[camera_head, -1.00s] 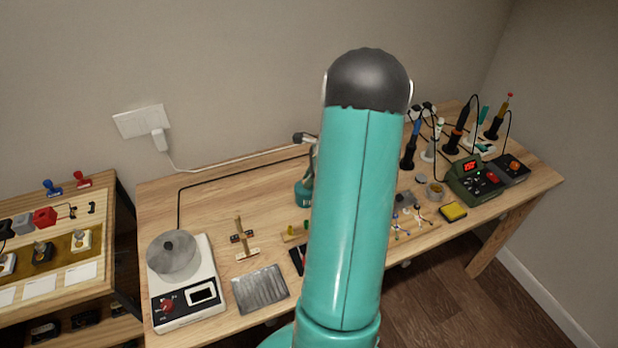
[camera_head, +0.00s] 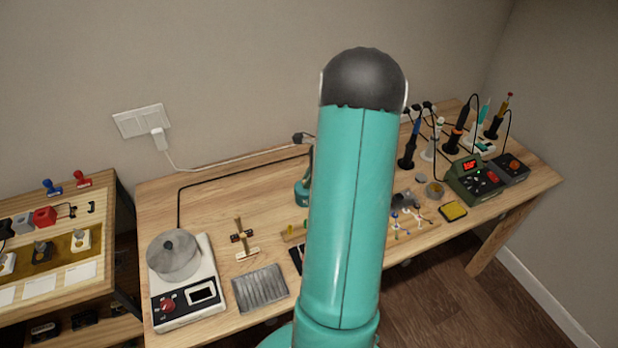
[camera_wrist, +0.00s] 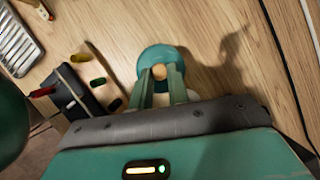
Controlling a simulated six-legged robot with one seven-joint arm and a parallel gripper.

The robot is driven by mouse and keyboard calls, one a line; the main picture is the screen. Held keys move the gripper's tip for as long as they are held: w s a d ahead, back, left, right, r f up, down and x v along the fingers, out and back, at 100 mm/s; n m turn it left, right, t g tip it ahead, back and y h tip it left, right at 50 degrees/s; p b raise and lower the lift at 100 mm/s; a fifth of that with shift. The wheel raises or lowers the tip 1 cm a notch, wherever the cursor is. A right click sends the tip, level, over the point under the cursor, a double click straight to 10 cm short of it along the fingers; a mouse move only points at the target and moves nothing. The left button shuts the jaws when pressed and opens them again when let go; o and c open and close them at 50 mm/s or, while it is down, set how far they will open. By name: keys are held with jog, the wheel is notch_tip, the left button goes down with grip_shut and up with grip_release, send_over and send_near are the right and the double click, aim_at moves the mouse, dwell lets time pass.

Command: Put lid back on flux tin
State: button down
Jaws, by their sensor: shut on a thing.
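My gripper (camera_wrist: 160,88) shows in the wrist view, its fingers shut on a small tan knob (camera_wrist: 159,72) over a round teal thing (camera_wrist: 152,56). I cannot tell whether the knob and teal part are one piece, or whether it touches the table. In the head view my arm hides the gripper; a teal thing (camera_head: 302,193) shows just left of the arm. A small open round tin with amber contents (camera_head: 435,190), seemingly the flux tin, stands at the right of the table. A flat grey disc (camera_head: 420,179), possibly its lid, lies beside it.
A green soldering station (camera_head: 473,181), a yellow sponge (camera_head: 453,211) and upright tools stand near the tin. The table's back left is clear.

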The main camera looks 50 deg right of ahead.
dwell(0.3)
jog(key=c, duration=0.8)
grip_release()
jog(key=shift+r, duration=0.1)
jog(key=shift+r, duration=3.4)
grip_shut()
jog(key=shift+f, duration=1.3)
